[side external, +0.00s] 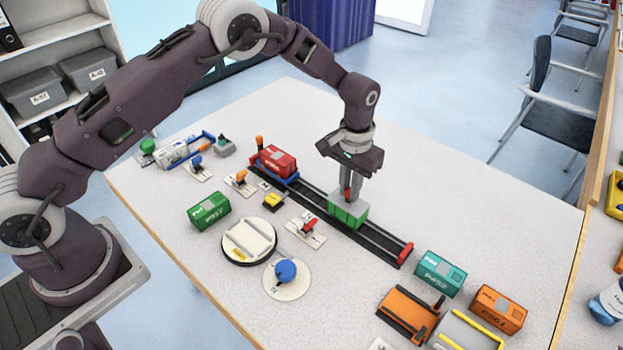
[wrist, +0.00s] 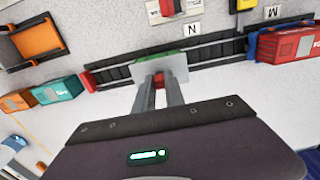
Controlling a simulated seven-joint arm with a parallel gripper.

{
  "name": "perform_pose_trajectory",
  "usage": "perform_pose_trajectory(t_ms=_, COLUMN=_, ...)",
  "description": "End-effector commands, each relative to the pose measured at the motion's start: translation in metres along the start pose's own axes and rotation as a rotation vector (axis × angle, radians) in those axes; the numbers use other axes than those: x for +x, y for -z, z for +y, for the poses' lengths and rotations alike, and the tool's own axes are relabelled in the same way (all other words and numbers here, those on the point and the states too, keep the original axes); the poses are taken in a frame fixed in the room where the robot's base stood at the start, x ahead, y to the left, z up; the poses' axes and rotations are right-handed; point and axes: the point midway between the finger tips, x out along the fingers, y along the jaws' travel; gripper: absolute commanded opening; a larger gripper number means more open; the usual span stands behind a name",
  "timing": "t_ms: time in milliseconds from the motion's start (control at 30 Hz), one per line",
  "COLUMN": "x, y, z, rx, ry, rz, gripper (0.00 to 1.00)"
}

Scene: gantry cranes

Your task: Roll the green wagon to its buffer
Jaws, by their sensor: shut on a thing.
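The green wagon (side external: 347,212) stands on the dark track (side external: 375,238), right of the track's middle in the side view. It has a pale grey top and a red knob. My gripper (side external: 350,196) points down and is shut on the knob, which the fingers partly hide. In the wrist view, the fingers (wrist: 159,88) meet the wagon's grey top (wrist: 175,68), with a strip of green behind it. The red buffer (side external: 404,254) stands at the track's right end, with a stretch of bare track between it and the wagon. It also shows in the wrist view (wrist: 88,81).
A red container (side external: 277,161) sits on a blue wagon at the track's left end. A teal container (side external: 440,273) and an orange container (side external: 499,310) lie beyond the buffer. A red-handled lever (side external: 308,228) and a round turntable (side external: 249,241) lie in front of the track.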

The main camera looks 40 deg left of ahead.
Motion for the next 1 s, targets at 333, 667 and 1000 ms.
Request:
perform_pose_trajectory(t_ms=333, x=-0.001, y=0.001, z=0.018, rx=0.0, ry=-0.001, rz=0.004, gripper=0.0)
perform_pose_trajectory(t_ms=667, x=-0.001, y=0.001, z=0.034, rx=0.0, ry=-0.001, rz=0.004, gripper=0.0)
perform_pose_trajectory(t_ms=1000, x=-0.001, y=0.001, z=0.051, rx=0.001, ry=-0.001, rz=0.005, gripper=0.0)
